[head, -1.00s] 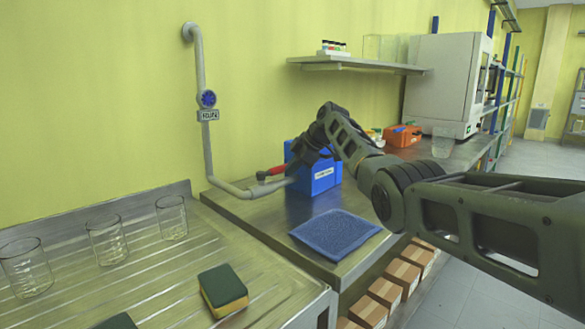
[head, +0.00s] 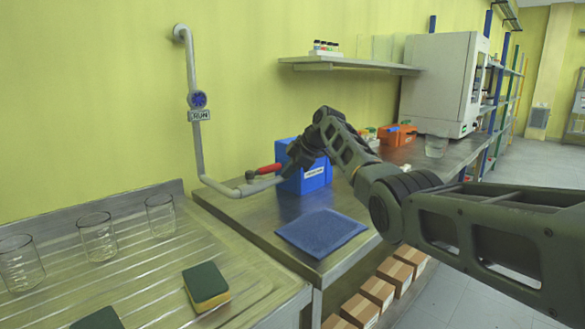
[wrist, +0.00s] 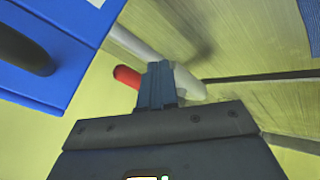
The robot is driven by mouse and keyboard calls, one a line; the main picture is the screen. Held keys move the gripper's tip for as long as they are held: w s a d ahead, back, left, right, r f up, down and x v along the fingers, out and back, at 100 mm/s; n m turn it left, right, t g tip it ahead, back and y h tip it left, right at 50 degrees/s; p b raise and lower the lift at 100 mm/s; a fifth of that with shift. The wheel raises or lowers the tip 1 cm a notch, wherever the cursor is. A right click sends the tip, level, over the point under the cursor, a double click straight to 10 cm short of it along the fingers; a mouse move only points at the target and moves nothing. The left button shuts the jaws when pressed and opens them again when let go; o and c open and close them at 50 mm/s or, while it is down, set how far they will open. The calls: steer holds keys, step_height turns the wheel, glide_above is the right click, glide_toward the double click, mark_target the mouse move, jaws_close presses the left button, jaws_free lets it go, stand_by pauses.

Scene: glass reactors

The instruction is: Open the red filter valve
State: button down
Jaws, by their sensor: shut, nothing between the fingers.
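The red valve handle (head: 264,169) sits on the grey pipe (head: 236,191) near its lower end, beside the blue box. It lies roughly along the pipe in the head view. My gripper (head: 284,176) is shut and empty, close to the handle's right end. In the wrist view my shut fingertips (wrist: 157,84) lie just right of the red handle tip (wrist: 126,76), in front of the pale pipe (wrist: 140,45). I cannot tell if they touch the handle. The fingers hide part of the pipe. The sign (head: 199,115) under the blue dial (head: 197,99) appears to read "RUN".
The blue box (head: 316,177) stands close to my gripper, and its wall (wrist: 50,60) fills the wrist view's upper left. A blue mat (head: 321,233) lies on the bench. Beakers (head: 98,238) and a sponge (head: 206,285) are on the drainboard at left.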

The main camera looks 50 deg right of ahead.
steer(key=s+d+r, duration=0.4)
steer(key=s+r, duration=0.1)
steer(key=r, duration=0.2)
steer(key=shift+s+r+b, duration=0.3)
steer(key=shift+s+b, duration=0.1)
stand_by(0.5)
